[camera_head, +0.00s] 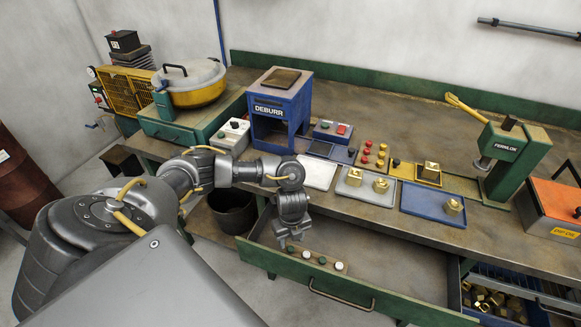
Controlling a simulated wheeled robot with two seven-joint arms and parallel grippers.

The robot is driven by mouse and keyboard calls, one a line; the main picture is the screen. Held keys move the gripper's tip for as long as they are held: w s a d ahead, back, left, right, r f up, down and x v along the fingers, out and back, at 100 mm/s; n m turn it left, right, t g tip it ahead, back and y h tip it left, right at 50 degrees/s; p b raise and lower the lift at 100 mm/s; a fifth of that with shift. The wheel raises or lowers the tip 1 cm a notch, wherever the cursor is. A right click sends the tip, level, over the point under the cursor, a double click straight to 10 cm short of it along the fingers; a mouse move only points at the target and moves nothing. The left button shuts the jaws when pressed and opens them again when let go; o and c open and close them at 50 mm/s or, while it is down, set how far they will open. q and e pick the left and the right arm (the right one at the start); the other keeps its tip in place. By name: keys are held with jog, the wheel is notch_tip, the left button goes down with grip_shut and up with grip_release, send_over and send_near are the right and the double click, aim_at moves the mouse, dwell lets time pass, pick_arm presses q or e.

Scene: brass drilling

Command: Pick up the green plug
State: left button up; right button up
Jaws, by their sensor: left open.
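Several small plugs lie in a row in the open drawer (372,283) below the bench. Two look white, and two look dark green, one of them the green plug (322,260) between the white plugs. The other green plug (290,250) is at the left end of the row, close below my left gripper. My left gripper (289,243) points down over the drawer's left part, open, with nothing seen between its fingers. Whether it touches the left-end plug cannot be told. My right gripper is not in view.
The drawer's front panel (345,300) stands out toward me. The bench edge is behind my left forearm, with a blue deburr machine (280,100), a grey tray (365,187) and a blue tray (432,204) on top. The drawer's right part is bare.

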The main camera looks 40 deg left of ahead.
aim_at(291, 248)
pick_arm(q)
jog(key=shift+w+a+f, duration=0.1)
jog(key=shift+a+f, duration=0.05)
jog(key=shift+f, duration=1.25)
jog(key=shift+a+f, duration=0.1)
jog(key=shift+f, duration=1.3)
jog(key=c, duration=0.9)
